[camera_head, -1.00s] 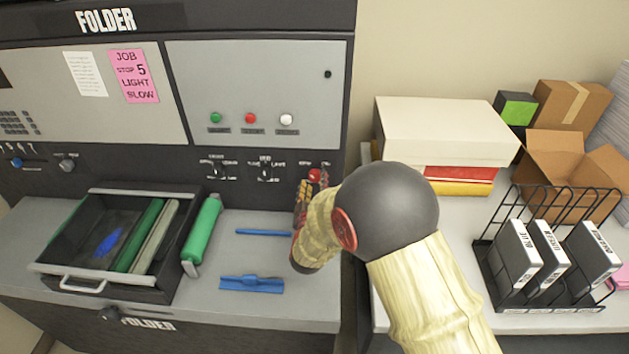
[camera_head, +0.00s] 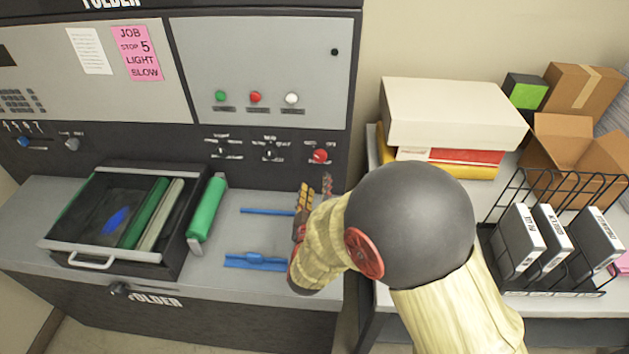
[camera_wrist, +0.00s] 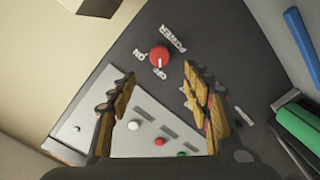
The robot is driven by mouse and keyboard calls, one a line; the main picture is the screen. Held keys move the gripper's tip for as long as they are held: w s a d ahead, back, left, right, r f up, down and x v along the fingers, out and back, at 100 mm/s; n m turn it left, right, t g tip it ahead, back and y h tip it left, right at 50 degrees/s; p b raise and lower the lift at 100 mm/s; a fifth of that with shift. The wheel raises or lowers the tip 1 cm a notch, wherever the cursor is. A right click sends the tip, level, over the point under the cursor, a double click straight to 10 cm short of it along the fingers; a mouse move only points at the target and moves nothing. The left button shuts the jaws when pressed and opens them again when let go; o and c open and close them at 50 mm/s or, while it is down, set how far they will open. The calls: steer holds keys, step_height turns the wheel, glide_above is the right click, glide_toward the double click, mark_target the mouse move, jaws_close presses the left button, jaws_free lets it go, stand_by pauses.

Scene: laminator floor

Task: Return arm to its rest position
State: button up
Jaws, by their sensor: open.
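My arm reaches in from the lower right of the head view, in a yellowish sleeve with a dark round joint. My gripper (camera_head: 314,200) is over the right end of the folder's front ledge, below the red power knob (camera_head: 320,156). In the wrist view my gripper (camera_wrist: 155,85) has its two yellow-padded fingers spread wide with nothing between the pads. The red knob (camera_wrist: 159,58) shows beyond the fingertips, with "POWER", "ON" and another label around it. The arm's far side is hidden.
The folder ledge (camera_head: 285,300) holds an open black drawer (camera_head: 110,268), a green roller (camera_head: 207,208), a blue rod (camera_head: 262,212) and a blue bracket (camera_head: 257,262). At right, a white box (camera_head: 455,108), wire rack (camera_head: 505,285) and open carton (camera_head: 570,160) stand on another table.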

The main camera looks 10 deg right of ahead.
steer(key=s+a+r+m+g+y, duration=0.2)
steer(key=s+a+r+g+y, duration=0.2)
steer(key=r+y, duration=0.4)
steer(key=s+d+r+m+g+h, duration=0.1)
steer(key=s+d+r+g, duration=0.1)
steer(key=s, duration=1)
steer(key=s+d+r+m+g+h, duration=0.1)
steer(key=s+d+g, duration=0.4)
steer(key=s, duration=0.8)
steer(key=shift+s+d+r+m+h, duration=0.3)
steer(key=shift+d+r+m, duration=0.1)
steer(key=shift+r+m, duration=0.4)
steer(key=shift+w, duration=0.15)
